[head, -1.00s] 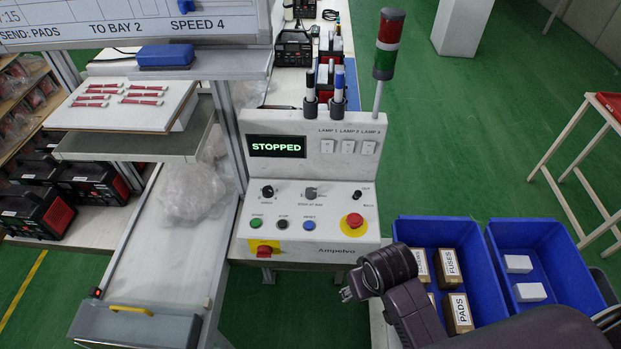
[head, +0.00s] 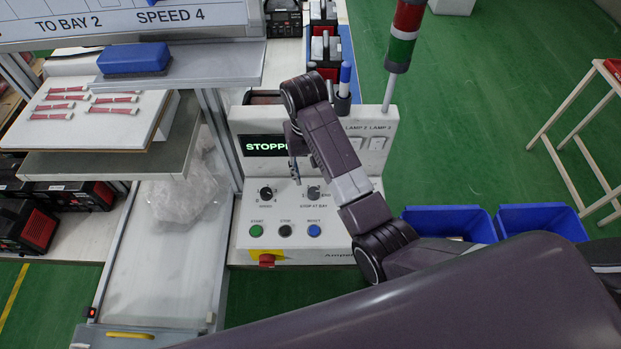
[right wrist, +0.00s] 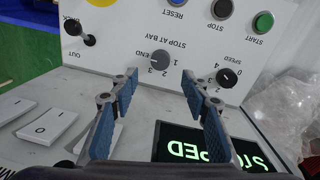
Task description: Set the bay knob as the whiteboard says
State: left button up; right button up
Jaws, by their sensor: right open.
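The whiteboard (head: 205,38) at the upper left reads "TO BAY 2" and "SPEED 4". The grey bay knob (head: 313,191), labelled "STOP AT BAY", is on the white control panel; it also shows upside down in the right wrist view (right wrist: 160,59), with marks 1, 2, 3 and END around it. I cannot tell its setting. My right gripper (right wrist: 158,77) is open and empty, its fingertips pointing at the panel on either side of the bay knob, apart from it. In the head view the right gripper (head: 296,178) hangs before the display. My left gripper is not in view.
The black speed knob (head: 266,194) is left of the bay knob. Green, black and blue buttons (head: 314,230) lie below. The display (head: 266,145) reads "STOPPED". A lamp tower (head: 404,38) rises behind. Blue bins (head: 540,221) stand at the right. A lever switch shows in the wrist view (right wrist: 88,39).

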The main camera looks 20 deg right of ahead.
aim_at(313, 190)
jog(key=shift+s+d+f, duration=0.1)
jog(key=shift+s+f, duration=0.1)
jog(key=shift+f, duration=0.3)
jog(key=shift+s+f, duration=0.15)
jog(key=shift+f, duration=0.3)
notch_tip(313, 190, down, 2)
jog(key=shift+w+f+p, duration=0.1)
jog(key=shift+f+p, duration=0.15)
jog(key=shift+p, duration=0.15)
jog(key=shift+w+f, duration=0.25)
jog(key=shift+f, duration=0.8)
jog(key=shift+s+d+f, duration=0.1)
jog(key=shift+s+f, duration=0.05)
jog(key=shift+f, duration=0.1)
jog(key=c, duration=1)
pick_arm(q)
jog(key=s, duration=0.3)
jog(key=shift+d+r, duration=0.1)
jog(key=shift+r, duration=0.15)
pick_arm(e)
jog(key=shift+c, duration=0.8)
